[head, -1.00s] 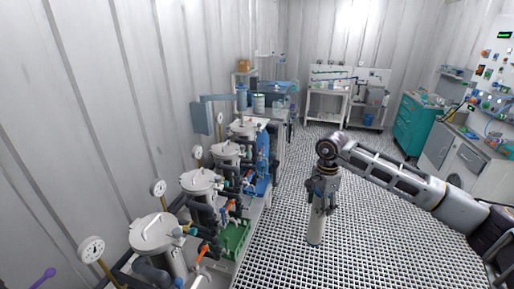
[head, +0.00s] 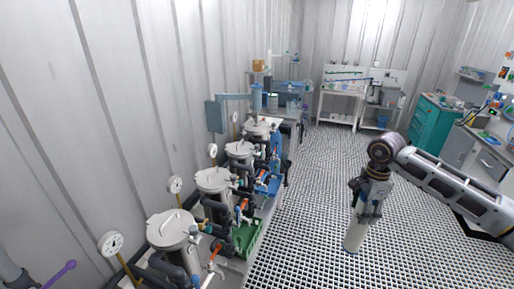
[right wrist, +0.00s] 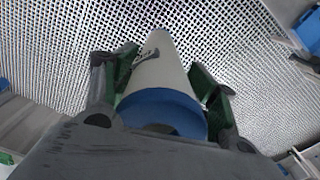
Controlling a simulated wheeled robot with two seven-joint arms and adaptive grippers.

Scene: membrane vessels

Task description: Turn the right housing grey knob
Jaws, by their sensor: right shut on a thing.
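Several steel housings with flat lids stand in a row along the left wall; the nearest housing (head: 172,230) and the one behind it (head: 214,180) show best in the head view. Small valve handles sit on the pipes at their right side. I cannot make out which one is the grey knob. My right gripper (head: 369,199) is over the open floor, right of the housings and apart from them. It is shut on a white cylinder (head: 354,235) hanging downward. In the right wrist view the gripper (right wrist: 160,65) clasps this cylinder, whose near end is blue (right wrist: 160,108).
Pressure gauges (head: 110,243) stand on the wall side of the housings. A purple-handled lever (head: 60,275) is at the lower left. A green tray (head: 246,238) lies beside the pipes. A teal cabinet (head: 433,120) stands at the back right. The grating floor (head: 310,200) between is clear.

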